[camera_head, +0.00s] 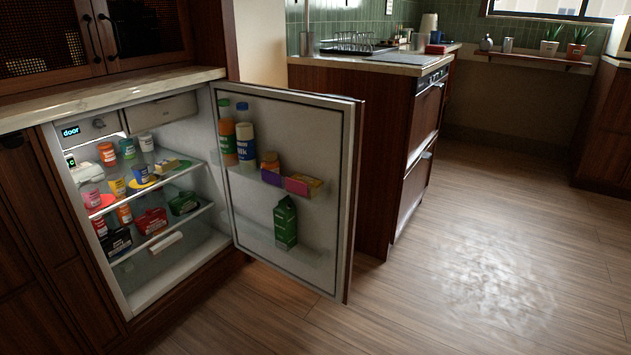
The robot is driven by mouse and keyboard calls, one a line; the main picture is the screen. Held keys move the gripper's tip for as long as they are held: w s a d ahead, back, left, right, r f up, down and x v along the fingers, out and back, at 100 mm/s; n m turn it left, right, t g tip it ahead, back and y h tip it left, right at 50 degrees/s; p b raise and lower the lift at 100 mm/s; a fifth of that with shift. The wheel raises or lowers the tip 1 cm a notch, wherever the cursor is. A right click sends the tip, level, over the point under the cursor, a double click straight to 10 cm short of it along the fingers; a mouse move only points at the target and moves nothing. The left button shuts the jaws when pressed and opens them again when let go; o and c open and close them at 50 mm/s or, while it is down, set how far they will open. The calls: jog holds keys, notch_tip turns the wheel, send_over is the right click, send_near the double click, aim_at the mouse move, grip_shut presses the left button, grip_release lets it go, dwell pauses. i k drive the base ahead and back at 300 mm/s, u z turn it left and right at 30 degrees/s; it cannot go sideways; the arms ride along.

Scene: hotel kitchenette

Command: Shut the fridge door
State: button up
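The fridge door (275,215) stands wide open, swung out to the right of the small built-in fridge under the counter. Its inner side faces me and its shelves hold bottles, small boxes and a green carton (286,222). The dark wood edge of the door shows at its right. My gripper is not in view.
The counter top (100,97) runs above the fridge. A dark wood kitchen unit (375,150) stands behind the door, with a dish rack (347,44) on top. The wooden floor (480,270) at the right and front is clear. Potted plants (551,42) sit on a far shelf.

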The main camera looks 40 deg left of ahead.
aim_at(318, 136)
jog(key=i, duration=3.55)
jog(key=u, duration=3.85)
jog(key=i, duration=0.2)
jog(key=u, duration=0.05)
